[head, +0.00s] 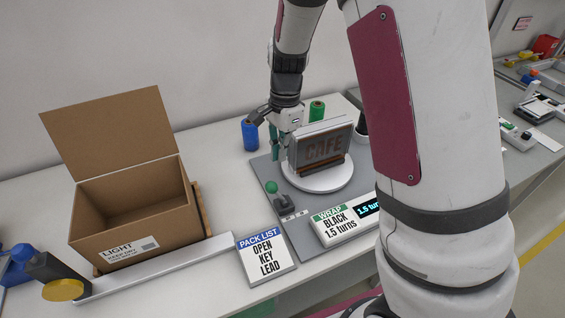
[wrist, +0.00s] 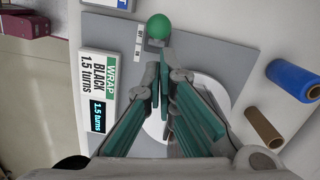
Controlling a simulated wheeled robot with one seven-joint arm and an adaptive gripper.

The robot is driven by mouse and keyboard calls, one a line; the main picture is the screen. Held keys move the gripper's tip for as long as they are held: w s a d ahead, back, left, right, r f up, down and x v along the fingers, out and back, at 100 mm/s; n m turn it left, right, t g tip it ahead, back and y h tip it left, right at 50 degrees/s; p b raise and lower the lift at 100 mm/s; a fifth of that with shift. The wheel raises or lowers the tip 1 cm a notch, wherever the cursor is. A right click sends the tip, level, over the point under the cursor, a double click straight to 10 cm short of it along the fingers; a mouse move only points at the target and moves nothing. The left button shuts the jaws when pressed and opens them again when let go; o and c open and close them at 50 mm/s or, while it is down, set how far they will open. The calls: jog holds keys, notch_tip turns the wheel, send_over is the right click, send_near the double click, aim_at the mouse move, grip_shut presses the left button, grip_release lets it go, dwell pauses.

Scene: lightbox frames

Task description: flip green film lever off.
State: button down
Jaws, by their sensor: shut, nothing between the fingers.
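The lever has a green ball knob (head: 271,187) on a dark base (head: 284,203) at the left of a grey plate. In the wrist view the green knob (wrist: 158,26) stands just beyond my fingertips, with small pale labels (wrist: 138,42) beside it. My gripper (head: 274,155) has its teal fingers pointing down behind the lever, beside the CAFE sign. In the wrist view my gripper (wrist: 161,62) has its fingertips together and nothing between them. The tips look apart from the knob. The lever's stem is mostly hidden under the knob there.
The CAFE sign (head: 322,148) stands on a white turntable (head: 330,180) close to my fingers. A WRAP display (head: 335,225), a PACK LIST card (head: 265,257) and an open carton (head: 130,212) are nearby.

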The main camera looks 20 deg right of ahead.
jog(key=r, duration=0.1)
jog(key=a+r, duration=0.1)
jog(key=r, duration=0.1)
jog(key=a+r, duration=0.1)
jog(key=r, duration=0.1)
jog(key=shift+w+r, duration=0.15)
jog(key=shift+r, duration=0.05)
jog(key=s+d+r+n+t, duration=0.1)
jog(key=s+r+n+t, duration=0.2)
jog(key=s+r+n, duration=0.4)
jog(key=s+d+r+n+t+h+b, duration=0.1)
jog(key=s+r+n, duration=0.6)
jog(key=s, duration=0.7)
jog(key=shift+s+d+r+n+t, duration=0.2)
jog(key=shift+d+r+n+t, duration=0.2)
jog(key=shift+d+r+t, duration=0.5)
